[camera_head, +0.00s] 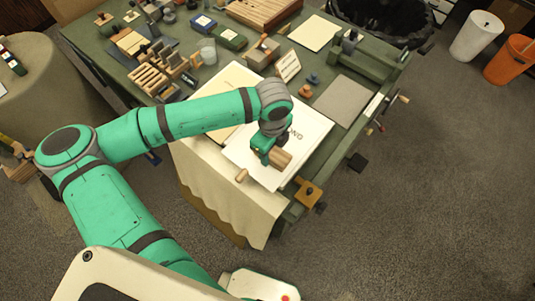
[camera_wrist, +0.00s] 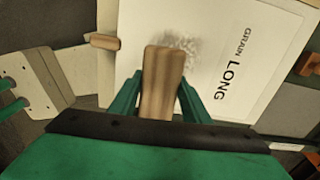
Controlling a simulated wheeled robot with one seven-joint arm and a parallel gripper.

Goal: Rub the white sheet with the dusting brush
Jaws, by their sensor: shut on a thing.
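The white sheet (camera_head: 310,140) lies at the near end of the green table, with "GRAIN LONG" printed on it. It also shows in the wrist view (camera_wrist: 252,35), with a grey speckled smudge just beyond the brush. My gripper (camera_head: 268,153) is over the sheet, its green fingers shut on the wooden body of the dusting brush (camera_head: 281,158). In the wrist view the brush (camera_wrist: 163,85) stands between the two fingers. Its underside is hidden, so I cannot tell whether it touches the sheet.
A wooden peg-like handle (camera_head: 241,175) sticks out at the sheet's left edge. A grey board (camera_head: 343,101) lies beyond the sheet to the right. A small sign (camera_head: 288,66), wooden blocks and tools crowd the table's far side. A pale cloth (camera_head: 215,190) hangs over the near edge.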

